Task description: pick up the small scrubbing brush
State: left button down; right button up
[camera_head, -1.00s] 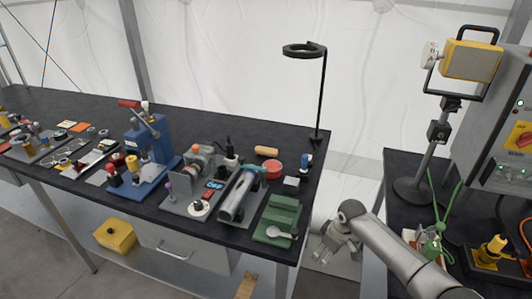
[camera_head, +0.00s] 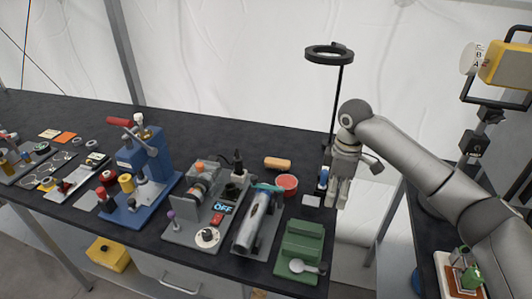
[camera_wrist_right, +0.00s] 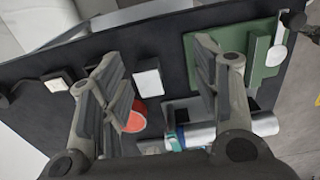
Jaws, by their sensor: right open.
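I cannot clearly make out the small scrubbing brush. A small upright blue-and-white item (camera_head: 323,179), possibly the brush, stands at the table's right end, partly hidden by my right gripper (camera_head: 339,196). The gripper points down beside it, over the table's right edge. In the right wrist view, the gripper (camera_wrist_right: 155,65) has its two fingers wide apart with nothing between them held. A pale rectangular block (camera_wrist_right: 149,78) lies below the gap; it also shows in the head view (camera_head: 311,201). My left gripper is out of view.
A red tin (camera_head: 287,184), an orange roll (camera_head: 278,163), a metal cylinder (camera_head: 256,218) and a green tray (camera_head: 301,238) with a spoon crowd this end of the table. The ring lamp (camera_head: 329,54) stands behind the gripper. The back strip of the table is clear.

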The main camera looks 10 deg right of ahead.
aim_at(268, 162)
jog(key=i+j, duration=0.25)
jog(key=i, duration=0.2)
jog(key=i+j, duration=0.25)
jog(key=i, duration=0.2)
